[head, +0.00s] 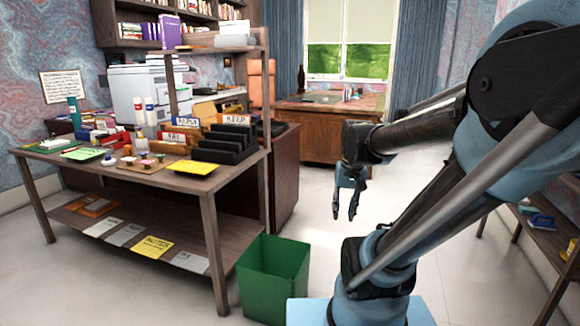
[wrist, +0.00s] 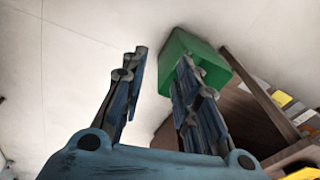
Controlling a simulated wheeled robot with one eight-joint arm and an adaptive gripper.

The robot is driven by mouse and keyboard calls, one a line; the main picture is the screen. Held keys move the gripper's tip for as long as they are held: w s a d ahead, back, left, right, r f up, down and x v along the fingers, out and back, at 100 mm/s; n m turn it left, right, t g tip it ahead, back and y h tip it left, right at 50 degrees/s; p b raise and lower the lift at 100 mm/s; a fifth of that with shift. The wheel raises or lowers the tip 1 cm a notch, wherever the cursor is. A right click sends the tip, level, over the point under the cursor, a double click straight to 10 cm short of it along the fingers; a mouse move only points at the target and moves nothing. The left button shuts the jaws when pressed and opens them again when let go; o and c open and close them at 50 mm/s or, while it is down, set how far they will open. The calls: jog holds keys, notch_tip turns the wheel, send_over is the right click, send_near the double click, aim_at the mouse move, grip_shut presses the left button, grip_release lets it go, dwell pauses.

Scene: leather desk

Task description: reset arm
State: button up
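My gripper (head: 345,207) hangs pointing down over open floor in the head view, right of the wooden work table (head: 142,178) and beyond the green bin (head: 272,277). In the wrist view my gripper (wrist: 165,82) has its two blue fingers apart with pale floor between them. It is open and empty and touches nothing that I can see. My arm comes in from the right side of the head view. The green bin also shows in the wrist view (wrist: 190,50), beside and beyond the right finger.
The table carries trays, a black sorter (head: 225,145), bottles and papers, with a shelf below. A desk (head: 330,122) stands at the back by the window. A wooden shelf unit (head: 545,255) stands at the right edge. The floor (head: 440,220) around my gripper is clear.

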jog(key=s+d+f+n+t, duration=0.1)
jog(key=s+d+f, duration=0.1)
jog(key=s+f, duration=0.3)
jog(key=shift+s+d+f+h, duration=0.2)
jog(key=shift+s+h, duration=0.1)
jog(key=shift+s, duration=0.95)
